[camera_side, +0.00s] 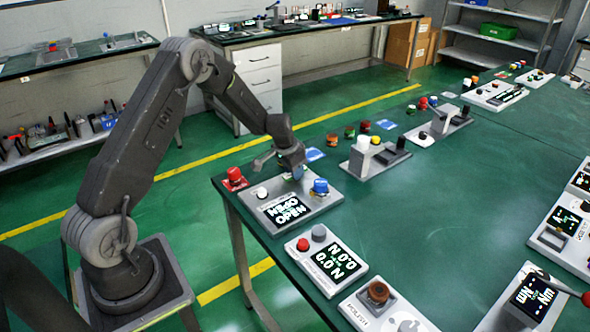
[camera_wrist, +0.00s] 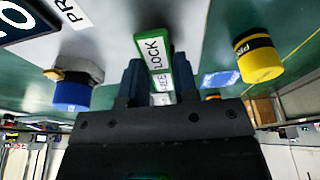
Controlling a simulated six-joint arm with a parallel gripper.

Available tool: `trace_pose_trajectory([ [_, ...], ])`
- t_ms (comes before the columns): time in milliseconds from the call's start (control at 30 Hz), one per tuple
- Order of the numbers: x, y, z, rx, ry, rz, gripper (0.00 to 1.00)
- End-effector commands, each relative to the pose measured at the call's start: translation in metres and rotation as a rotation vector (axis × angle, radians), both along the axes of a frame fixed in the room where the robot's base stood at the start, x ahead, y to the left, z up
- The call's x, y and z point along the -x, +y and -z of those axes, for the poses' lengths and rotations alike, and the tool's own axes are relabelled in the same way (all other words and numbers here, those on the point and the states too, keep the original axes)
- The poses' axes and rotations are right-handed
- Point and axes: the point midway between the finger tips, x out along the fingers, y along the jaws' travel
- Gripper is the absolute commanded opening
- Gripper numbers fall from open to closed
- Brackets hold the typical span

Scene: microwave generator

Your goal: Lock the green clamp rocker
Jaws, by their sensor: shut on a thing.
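The green clamp rocker (camera_wrist: 152,50) shows in the wrist view as a green-edged plate with a white face labelled LOCK. It stands between the two fingers of my gripper (camera_wrist: 160,82), which is shut on it. Part of a second label shows lower between the fingers. In the side view my gripper (camera_side: 296,174) is down at the back of a grey panel (camera_side: 310,209), and the rocker is mostly hidden there. The panel's display (camera_side: 285,210) has a lower line reading OPEN.
A blue knob (camera_side: 320,187) stands close to the right of my gripper. A white button (camera_side: 262,192) and a red button (camera_side: 234,178) are to the left. Another display panel (camera_side: 326,259) lies in front. A grey fixture (camera_side: 365,162) stands farther right. Open green tabletop (camera_side: 440,215) lies beyond.

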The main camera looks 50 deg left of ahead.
Motion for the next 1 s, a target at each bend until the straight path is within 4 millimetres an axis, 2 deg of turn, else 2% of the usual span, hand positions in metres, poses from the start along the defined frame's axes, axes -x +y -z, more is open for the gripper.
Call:
trace_pose_trajectory([
  [33,-0.0006,-0.0045,-0.0003,0.004,-0.021,0.006,0.04],
  [300,0.0002,-0.0042,-0.0001,-0.005,-0.094,0.005,0.04],
  [700,0.0009,-0.0025,-0.0004,-0.010,-0.104,0.004,0.04],
  [733,0.0008,-0.0025,-0.0004,-0.010,-0.104,0.004,0.29],
  [1000,0.0016,-0.0010,-0.0001,-0.010,-0.103,0.001,0.53],
])
